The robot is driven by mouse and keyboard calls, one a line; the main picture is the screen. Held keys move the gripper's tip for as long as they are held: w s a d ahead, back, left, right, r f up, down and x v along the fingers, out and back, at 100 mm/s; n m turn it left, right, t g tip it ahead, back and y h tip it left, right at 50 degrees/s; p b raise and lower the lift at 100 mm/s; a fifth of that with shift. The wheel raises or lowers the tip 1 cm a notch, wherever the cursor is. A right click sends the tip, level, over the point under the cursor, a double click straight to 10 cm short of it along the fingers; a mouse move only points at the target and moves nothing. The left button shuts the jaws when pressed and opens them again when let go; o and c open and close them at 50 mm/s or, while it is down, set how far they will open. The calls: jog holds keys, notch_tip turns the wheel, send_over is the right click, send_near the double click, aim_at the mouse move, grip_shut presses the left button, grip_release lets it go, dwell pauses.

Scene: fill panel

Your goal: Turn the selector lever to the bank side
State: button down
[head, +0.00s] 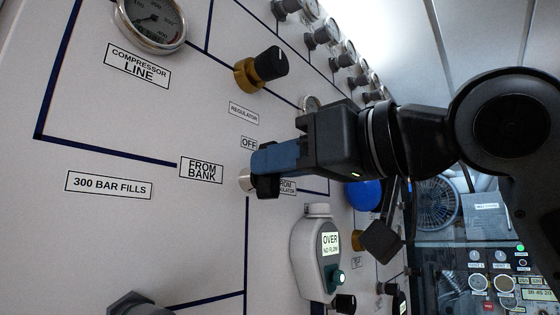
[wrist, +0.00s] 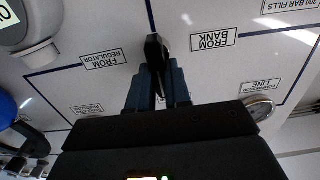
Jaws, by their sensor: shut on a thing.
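The selector lever (wrist: 154,52) is black and shows in the wrist view between the upside-down FROM REGULATOR label (wrist: 104,60) and FROM BANK label (wrist: 213,39). My gripper (wrist: 158,88) is shut on it, with a blue finger on each side. The lever stands between the two labels and lies over neither. In the head view my gripper (head: 262,164) reaches in from the right, just below the OFF label (head: 249,143). The FROM BANK label (head: 201,170) is to its left. My fingers hide much of the lever there.
A regulator knob (head: 262,66) and compressor line gauge (head: 152,20) sit higher on the white panel. A grey device with a lit screen (head: 330,242) projects below my gripper. A blue round part (head: 364,193) is to the right. The panel left of the gripper is flat.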

jog(key=shift+n, duration=0.3)
jog(key=n+b, duration=0.1)
jog(key=n, duration=0.3)
jog(key=n+b, duration=0.2)
jog(key=n, duration=0.2)
jog(key=s+f+n+b, duration=0.1)
jog(key=n, duration=0.3)
jog(key=shift+a+n+b, duration=0.35)
jog(key=shift+a+n, duration=0.05)
jog(key=shift+s+f+n+b, duration=0.15)
jog(key=shift+n+b, duration=0.15)
jog(key=shift+n, duration=0.8)
jog(key=shift+w+f+n+b, duration=0.15)
jog(key=shift+n+b, duration=0.1)
jog(key=shift+n, duration=0.85)
jog(key=shift+s, duration=0.1)
jog(key=c, duration=1.1)
grip_release()
jog(key=shift+o, duration=0.2)
jog(key=b+v, duration=0.1)
jog(key=v, duration=0.6)
jog(key=shift+s+d, duration=0.25)
jog(key=shift+d, duration=0.05)
